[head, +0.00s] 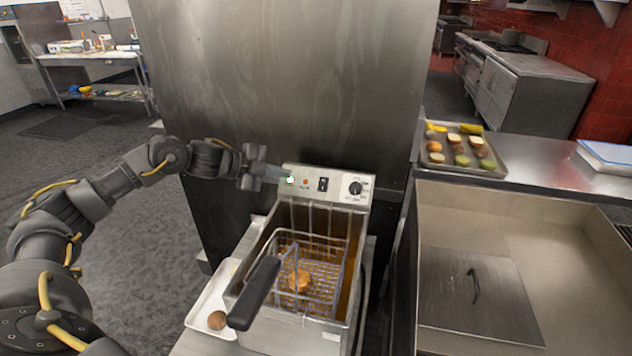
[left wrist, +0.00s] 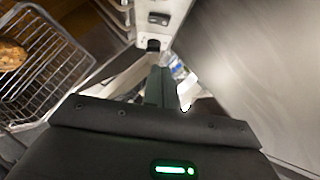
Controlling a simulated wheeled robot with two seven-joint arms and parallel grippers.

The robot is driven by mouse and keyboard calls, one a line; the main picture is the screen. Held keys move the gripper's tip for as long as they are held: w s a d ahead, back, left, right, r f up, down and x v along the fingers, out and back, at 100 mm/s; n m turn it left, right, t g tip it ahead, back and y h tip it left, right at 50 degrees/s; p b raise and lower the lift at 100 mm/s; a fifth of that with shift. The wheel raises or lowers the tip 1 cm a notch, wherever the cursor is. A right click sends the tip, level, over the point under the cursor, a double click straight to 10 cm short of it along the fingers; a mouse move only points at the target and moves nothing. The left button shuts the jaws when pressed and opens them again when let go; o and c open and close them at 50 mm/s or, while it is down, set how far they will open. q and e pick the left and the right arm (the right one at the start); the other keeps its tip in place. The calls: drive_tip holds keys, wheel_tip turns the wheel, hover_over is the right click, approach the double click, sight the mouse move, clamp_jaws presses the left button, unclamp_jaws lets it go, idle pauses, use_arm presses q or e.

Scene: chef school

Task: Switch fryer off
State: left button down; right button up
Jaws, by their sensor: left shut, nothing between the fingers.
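The fryer (head: 285,338) stands in the middle of the head view, with its control panel (head: 336,176) at the back. The panel carries a bright green light (head: 290,180), a small orange light (head: 306,182), a black rocker switch (head: 323,184) and a round dial (head: 355,188). My left gripper (head: 277,174) is shut and empty at the panel's left end, beside the green light. In the left wrist view its closed fingers (left wrist: 162,88) point toward the panel, where the black switch (left wrist: 158,18) shows. I cannot tell whether the fingertips touch the panel. My right gripper is out of view.
A wire basket (head: 335,268) with a black handle (head: 262,285) and a browned food piece (head: 299,281) sits in the fryer. A tray (head: 202,312) with a round brown item lies left. A food tray (head: 493,170) stands right. A tall steel panel (head: 280,80) rises behind.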

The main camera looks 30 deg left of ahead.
use_arm(q)
drive_tip(key=p, duration=0.5)
approach(327, 181)
drive_tip(key=w+d, duration=0.1)
drive_tip(key=w+d+f, duration=0.1)
drive_tip(key=w+d, duration=0.1)
drive_tip(key=shift+d, duration=0.2)
drive_tip(key=shift+w+a+f, duration=0.15)
drive_tip(key=shift+w+f, duration=0.5)
drive_tip(key=shift+f, duration=0.05)
drive_tip(key=shift+a, duration=0.1)
